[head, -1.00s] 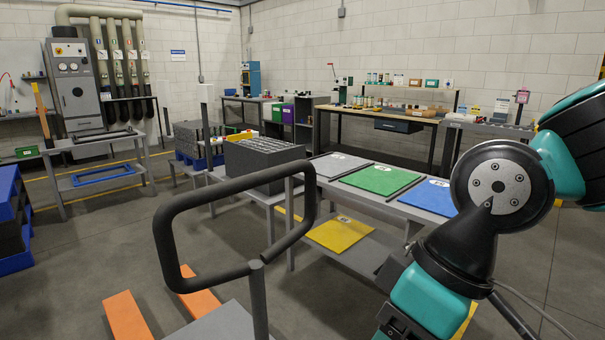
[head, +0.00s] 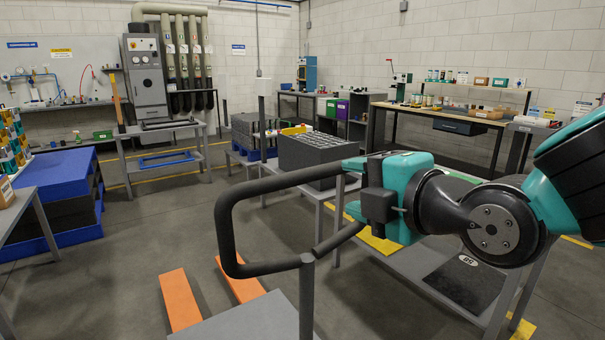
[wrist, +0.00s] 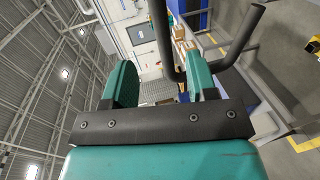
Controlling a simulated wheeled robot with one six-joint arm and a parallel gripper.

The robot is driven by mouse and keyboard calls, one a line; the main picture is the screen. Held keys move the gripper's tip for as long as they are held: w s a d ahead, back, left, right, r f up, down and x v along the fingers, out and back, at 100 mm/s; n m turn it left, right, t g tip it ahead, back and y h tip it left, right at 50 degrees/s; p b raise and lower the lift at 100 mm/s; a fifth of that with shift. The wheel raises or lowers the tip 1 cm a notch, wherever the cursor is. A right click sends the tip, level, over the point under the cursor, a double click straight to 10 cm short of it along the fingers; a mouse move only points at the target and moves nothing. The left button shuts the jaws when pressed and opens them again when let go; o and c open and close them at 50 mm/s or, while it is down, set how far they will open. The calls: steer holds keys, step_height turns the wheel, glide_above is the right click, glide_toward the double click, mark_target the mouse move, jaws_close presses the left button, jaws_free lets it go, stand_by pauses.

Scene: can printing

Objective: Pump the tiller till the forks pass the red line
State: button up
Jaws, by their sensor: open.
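The tiller is a dark looped handle (head: 226,232) on a grey post (head: 307,300) in the head view. My gripper (head: 353,187) is at the right side of the loop, with its fingers pointing left. In the wrist view the tiller's bar (wrist: 163,40) runs between the two teal fingers of my gripper (wrist: 161,65), closer to the right finger. The fingers are wide apart and not closed on the bar. Two orange forks (head: 180,300) lie low, left of the post beside a grey deck. I cannot make out a red line.
A grey bench (head: 400,270) stands close on the right under my arm. A dark grey crate (head: 310,150) is behind the tiller. Blue and black stacked crates (head: 60,200) stand at left. The floor between them and the forks is clear.

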mark_target(312, 178)
steer(key=p+x, duration=1.4)
steer(key=shift+w, duration=0.1)
jaws_close()
